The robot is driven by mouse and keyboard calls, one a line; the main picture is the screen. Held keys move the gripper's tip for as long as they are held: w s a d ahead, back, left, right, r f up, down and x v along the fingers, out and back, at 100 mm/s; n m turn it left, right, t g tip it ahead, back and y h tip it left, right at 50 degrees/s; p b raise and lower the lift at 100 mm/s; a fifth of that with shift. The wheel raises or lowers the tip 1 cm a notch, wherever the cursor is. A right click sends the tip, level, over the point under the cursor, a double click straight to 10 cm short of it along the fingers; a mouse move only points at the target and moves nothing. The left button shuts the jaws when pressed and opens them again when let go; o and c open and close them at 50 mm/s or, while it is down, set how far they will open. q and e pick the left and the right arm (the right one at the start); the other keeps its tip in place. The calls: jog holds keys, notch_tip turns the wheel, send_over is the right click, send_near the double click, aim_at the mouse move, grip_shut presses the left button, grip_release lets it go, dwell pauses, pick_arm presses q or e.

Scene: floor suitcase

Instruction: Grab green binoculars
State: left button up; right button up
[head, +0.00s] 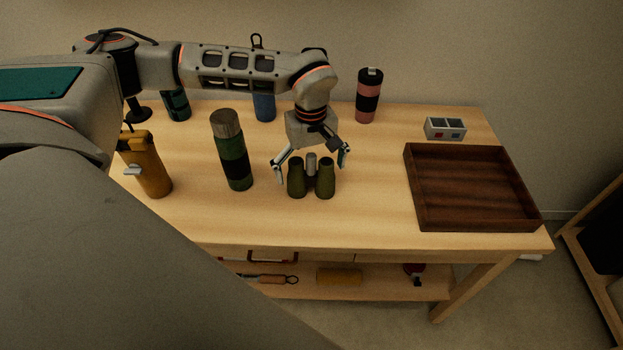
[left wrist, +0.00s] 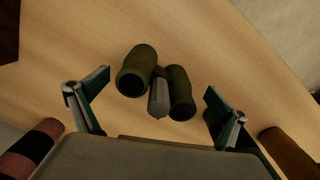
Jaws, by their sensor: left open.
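The green binoculars (head: 297,180) stand on the wooden table, in front of and just below my left gripper in the head view. In the left wrist view the binoculars (left wrist: 138,72) lie between and beyond the two fingers, with a grey middle part between the dark green barrels. My left gripper (head: 312,168) is open, its fingers spread wide to either side of the binoculars, with nothing held. It also shows in the left wrist view (left wrist: 158,108). I see no contact between fingers and binoculars. My right gripper is not in view.
A green bottle (head: 232,150) stands left of the binoculars, with an orange bottle (head: 150,165) farther left. A pink-and-black tumbler (head: 369,96) stands behind. A dark wooden tray (head: 470,188) and a small grey box (head: 445,129) are at right. Table front is clear.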

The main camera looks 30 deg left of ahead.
pick_arm(q)
notch_tip(320, 180, down, 2)
jog(key=shift+w+f, duration=0.1)
jog(key=c, duration=1.5)
jog(key=shift+r, duration=0.25)
